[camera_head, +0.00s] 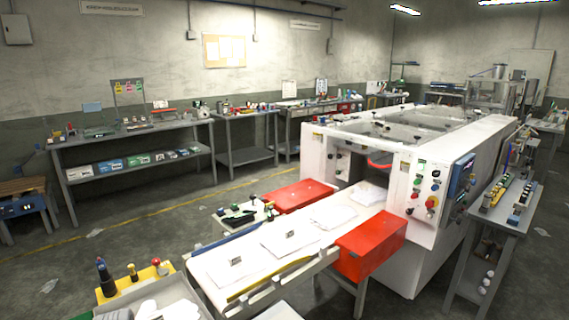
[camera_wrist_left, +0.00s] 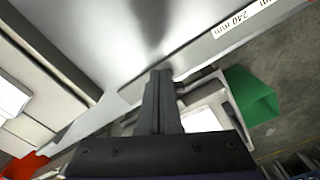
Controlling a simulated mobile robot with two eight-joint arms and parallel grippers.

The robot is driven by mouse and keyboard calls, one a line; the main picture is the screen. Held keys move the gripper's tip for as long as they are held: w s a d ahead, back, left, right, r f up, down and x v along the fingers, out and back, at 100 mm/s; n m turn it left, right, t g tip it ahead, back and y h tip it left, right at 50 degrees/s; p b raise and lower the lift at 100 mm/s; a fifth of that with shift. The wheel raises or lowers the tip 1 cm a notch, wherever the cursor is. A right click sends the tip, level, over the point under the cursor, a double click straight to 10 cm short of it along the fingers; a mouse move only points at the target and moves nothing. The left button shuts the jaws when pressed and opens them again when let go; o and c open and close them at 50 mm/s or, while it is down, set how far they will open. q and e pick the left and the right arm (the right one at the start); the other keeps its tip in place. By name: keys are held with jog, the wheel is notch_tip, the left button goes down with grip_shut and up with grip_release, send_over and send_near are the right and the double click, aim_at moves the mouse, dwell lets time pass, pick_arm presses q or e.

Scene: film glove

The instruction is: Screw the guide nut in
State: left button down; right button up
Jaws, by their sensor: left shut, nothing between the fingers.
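My left gripper (camera_wrist_left: 160,76) shows in the left wrist view, its dark fingers together and nothing held between them. The fingertips are close to a grey metal rail (camera_wrist_left: 205,55) with a white label (camera_wrist_left: 242,18) reading "240 mm"; I cannot tell whether they touch it. I cannot pick out the guide nut in either view. In the head view a long white infeed table (camera_head: 225,270) runs up to a large white machine (camera_head: 345,150), with a yellow strip along its near side. Neither of my grippers shows in the head view.
Red boxes (camera_head: 370,245) flank the infeed table. A green block (camera_wrist_left: 250,97) sits right of the fingers in the wrist view. A tool cart (camera_head: 500,205) stands at the right. A grey workbench (camera_head: 130,135) lines the back wall. The floor at left is mostly clear.

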pick_arm(q)
jog(key=shift+s+a, duration=0.15)
jog(key=shift+a, duration=0.15)
jog(key=shift+a+b, duration=0.25)
jog(key=shift+b, duration=0.15)
jog(key=shift+a, duration=0.4)
jog(key=shift+s, duration=0.1)
jog(key=shift+s+a+b, duration=0.15)
jog(key=shift+s+b, duration=0.15)
jog(key=shift+s, duration=0.05)
notch_tip(320, 180, up, 6)
jog(key=p, duration=0.3)
dwell(0.4)
